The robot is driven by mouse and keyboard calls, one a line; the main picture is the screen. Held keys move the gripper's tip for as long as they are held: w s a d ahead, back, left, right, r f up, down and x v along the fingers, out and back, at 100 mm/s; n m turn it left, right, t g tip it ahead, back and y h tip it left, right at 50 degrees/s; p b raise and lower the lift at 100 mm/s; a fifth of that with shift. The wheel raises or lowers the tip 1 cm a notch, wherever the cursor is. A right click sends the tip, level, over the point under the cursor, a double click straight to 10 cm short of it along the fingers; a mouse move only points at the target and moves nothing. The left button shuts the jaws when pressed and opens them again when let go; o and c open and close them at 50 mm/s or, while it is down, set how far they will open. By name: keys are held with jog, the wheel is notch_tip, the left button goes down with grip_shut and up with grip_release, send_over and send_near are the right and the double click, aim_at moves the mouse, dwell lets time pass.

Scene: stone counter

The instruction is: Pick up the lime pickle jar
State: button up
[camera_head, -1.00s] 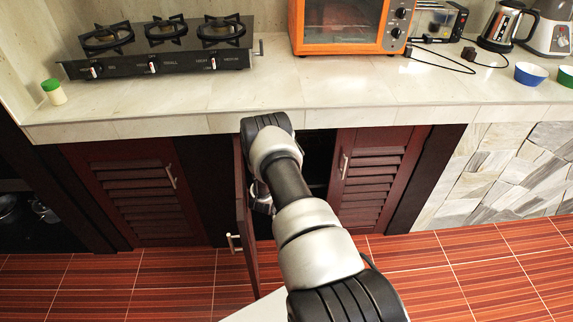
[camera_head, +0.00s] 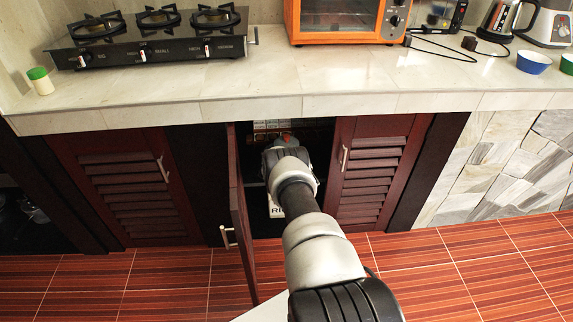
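A small white jar with a green lid (camera_head: 40,80) stands upright at the left end of the counter, left of the stove. I cannot read a label on it, so I cannot tell whether it is the lime pickle jar. No other jar is clearly visible. My arm reaches to the open middle cabinet, well to the right of and below that jar. My gripper is hidden behind my own arm links at the cabinet opening, so its fingers and anything in them do not show.
The open cabinet door (camera_head: 240,215) stands just left of my arm; a closed louvred door (camera_head: 371,170) is on the right. A white lettered package (camera_head: 277,208) shows inside. The counter (camera_head: 330,85) overhangs the opening and carries a stove (camera_head: 160,38) and orange oven (camera_head: 340,20).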

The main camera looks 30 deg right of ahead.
jog(key=shift+w+d+f, duration=0.1)
jog(key=shift+w+d, duration=0.15)
jog(key=shift+w, duration=0.05)
jog(key=c, duration=2.2)
jog(key=shift+o, duration=0.2)
jog(key=shift+w+d+r, duration=0.1)
jog(key=shift+r, duration=0.25)
